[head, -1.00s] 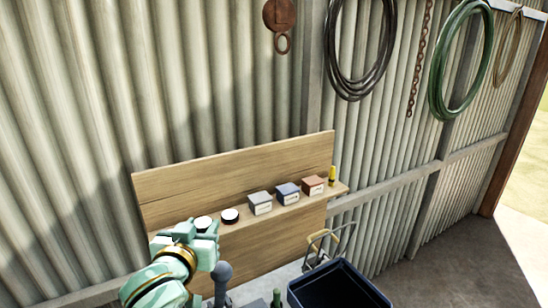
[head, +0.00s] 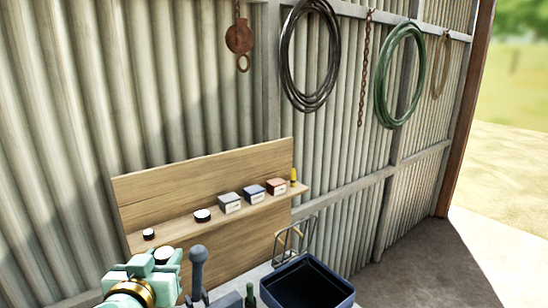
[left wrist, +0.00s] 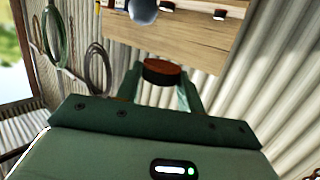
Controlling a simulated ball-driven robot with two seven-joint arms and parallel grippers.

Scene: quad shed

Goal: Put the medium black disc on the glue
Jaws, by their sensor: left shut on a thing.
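My left gripper (head: 150,258) is shut on a black disc with a pale top (head: 164,254), held in front of the shelf and apart from it. In the left wrist view the held disc (left wrist: 160,72) shows a reddish-brown face and black side between the fingers. A smaller black disc (head: 149,234) and a larger one (head: 202,215) sit on the wooden shelf, so the held one looks like the medium disc. A yellow tube (head: 293,177) stands upright at the shelf's right end. No label names the glue legibly. My right gripper is not in view.
A grey box (head: 229,203), a blue box (head: 255,194) and a reddish box (head: 276,187) stand on the shelf. A grey ball-topped post (head: 198,256), green bottle (head: 250,296) and dark open bin (head: 306,285) are below. Coils hang on the corrugated wall.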

